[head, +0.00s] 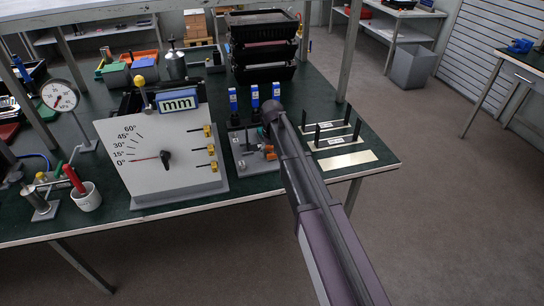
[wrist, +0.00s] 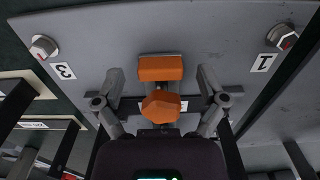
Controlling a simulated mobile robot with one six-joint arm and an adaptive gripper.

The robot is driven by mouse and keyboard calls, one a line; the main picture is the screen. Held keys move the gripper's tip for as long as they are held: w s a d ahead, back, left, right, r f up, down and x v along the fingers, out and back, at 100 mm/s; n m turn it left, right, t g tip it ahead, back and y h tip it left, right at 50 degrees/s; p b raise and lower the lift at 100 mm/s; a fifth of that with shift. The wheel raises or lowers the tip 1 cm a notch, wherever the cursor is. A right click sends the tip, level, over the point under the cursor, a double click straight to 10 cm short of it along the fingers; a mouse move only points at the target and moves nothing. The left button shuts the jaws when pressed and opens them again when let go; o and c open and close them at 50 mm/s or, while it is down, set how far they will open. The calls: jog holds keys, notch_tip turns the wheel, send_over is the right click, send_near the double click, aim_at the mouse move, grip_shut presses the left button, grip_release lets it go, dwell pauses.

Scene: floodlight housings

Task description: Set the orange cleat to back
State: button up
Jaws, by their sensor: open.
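The orange cleat shows in the wrist view as an orange block (wrist: 160,68) with a faceted orange knob (wrist: 161,104) nearer the camera. It sits on a grey plate (wrist: 230,35) with corner labels 3 and 1. My gripper (wrist: 160,82) is open, with one finger on each side of the orange parts and visible gaps between. In the head view the orange cleat (head: 269,152) shows small, partly hidden by my arm. A white label behind the knob is mostly covered.
Blue-topped posts (head: 254,95) stand behind the cleat's plate. A dial panel (head: 160,150) stands to the left. A rack with dark uprights (head: 333,130) is to the right. Black stacked trays (head: 263,45) stand at the back. A bare green strip runs along the table's front edge.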

aim_at(275, 165)
dwell(0.3)
grip_shut()
jog(key=shift+s+d+f, duration=0.1)
jog(key=shift+s+d, duration=0.15)
jog(key=shift+s, duration=0.45)
jog(key=shift+s+d, duration=0.2)
jog(key=shift+s, duration=0.5)
grip_release()
jog(key=shift+w, duration=0.15)
